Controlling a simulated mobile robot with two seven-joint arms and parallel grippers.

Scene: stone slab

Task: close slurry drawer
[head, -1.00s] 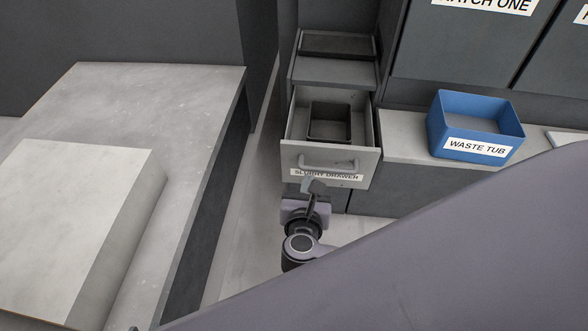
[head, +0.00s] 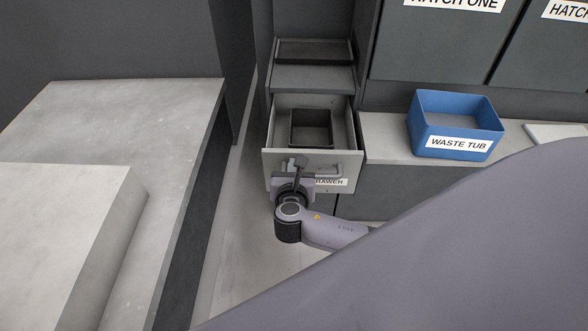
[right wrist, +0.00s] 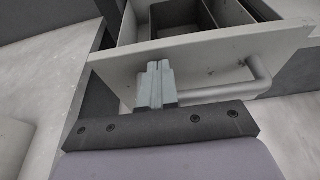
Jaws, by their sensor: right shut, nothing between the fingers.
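The slurry drawer (head: 283,155) stands pulled out from the cabinet in the head view, with a dark open box (head: 311,128) inside it. Its label is partly hidden by my arm. My right gripper (head: 299,162) is shut and empty at the left part of the drawer front. In the right wrist view the shut fingers (right wrist: 157,68) are against or very close to the front panel (right wrist: 200,58), beside the left end of the bar handle (right wrist: 250,85). I cannot tell if they touch. My left gripper is not in view.
A blue waste tub (head: 456,124) stands on the counter (head: 385,135) right of the drawer. A stone slab (head: 60,220) lies on the bench (head: 165,110) at left. A narrow strip of floor (head: 240,245) is free between bench and cabinets.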

